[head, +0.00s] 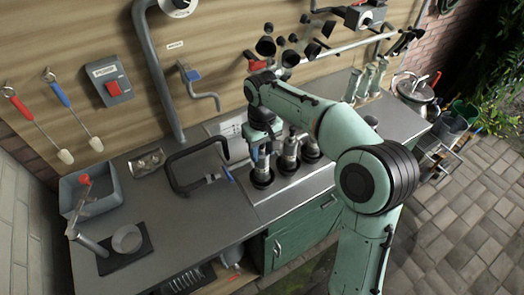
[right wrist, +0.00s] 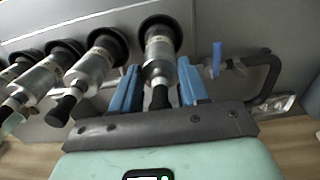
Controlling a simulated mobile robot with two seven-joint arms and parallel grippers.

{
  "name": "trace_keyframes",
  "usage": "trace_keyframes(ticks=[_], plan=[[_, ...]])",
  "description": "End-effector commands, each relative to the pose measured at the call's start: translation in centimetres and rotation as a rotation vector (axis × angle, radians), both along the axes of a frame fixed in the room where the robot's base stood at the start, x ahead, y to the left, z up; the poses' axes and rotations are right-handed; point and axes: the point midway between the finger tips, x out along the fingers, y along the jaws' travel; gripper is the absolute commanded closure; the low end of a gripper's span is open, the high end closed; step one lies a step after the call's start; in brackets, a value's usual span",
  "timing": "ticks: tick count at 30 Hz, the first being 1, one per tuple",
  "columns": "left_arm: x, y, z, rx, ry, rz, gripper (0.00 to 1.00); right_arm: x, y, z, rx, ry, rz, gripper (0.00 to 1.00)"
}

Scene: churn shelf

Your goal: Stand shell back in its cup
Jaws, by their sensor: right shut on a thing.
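My right gripper (head: 260,148) reaches down over the counter. In the right wrist view its two blue fingers (right wrist: 160,88) are closed on a silver shell (right wrist: 160,52) with a black tip pointing toward the camera. The far end of this shell meets a round black cup (right wrist: 160,30); I cannot tell how deeply it sits. In the head view the cup (head: 262,179) shows below the gripper, and the shell is mostly hidden by the fingers. Several similar shells (right wrist: 93,67) stand in black cups in a row beside it. My left gripper is not in view.
A grey basin (head: 100,188) stands at the far left. Glass-like vessels (head: 366,80) stand farther right. The counter (head: 190,235) in front is mostly clear.

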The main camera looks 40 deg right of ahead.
Motion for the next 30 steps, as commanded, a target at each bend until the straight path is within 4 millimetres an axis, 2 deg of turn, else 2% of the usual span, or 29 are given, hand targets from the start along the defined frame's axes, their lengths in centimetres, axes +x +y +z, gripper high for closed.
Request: trace_keyframes(ticks=[12,13,15,25,30], plan=[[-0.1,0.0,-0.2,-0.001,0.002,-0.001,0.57,0.0,0.0,-0.5,0.0,-0.002,0.0,1.0],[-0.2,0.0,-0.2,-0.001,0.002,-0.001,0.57,0.0,0.0,-0.6,0.0,-0.001,0.0,0.53],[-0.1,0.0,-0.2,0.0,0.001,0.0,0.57,0.0,0.0,-0.6,0.0,-0.001,0.0,0.3],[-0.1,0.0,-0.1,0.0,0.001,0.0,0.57,0.0,0.0,-0.3,0.0,-0.002,0.0,0.3],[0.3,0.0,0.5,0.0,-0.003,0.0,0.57,0.2,0.0,1.8,-0.001,-0.006,0.0,0.3]])
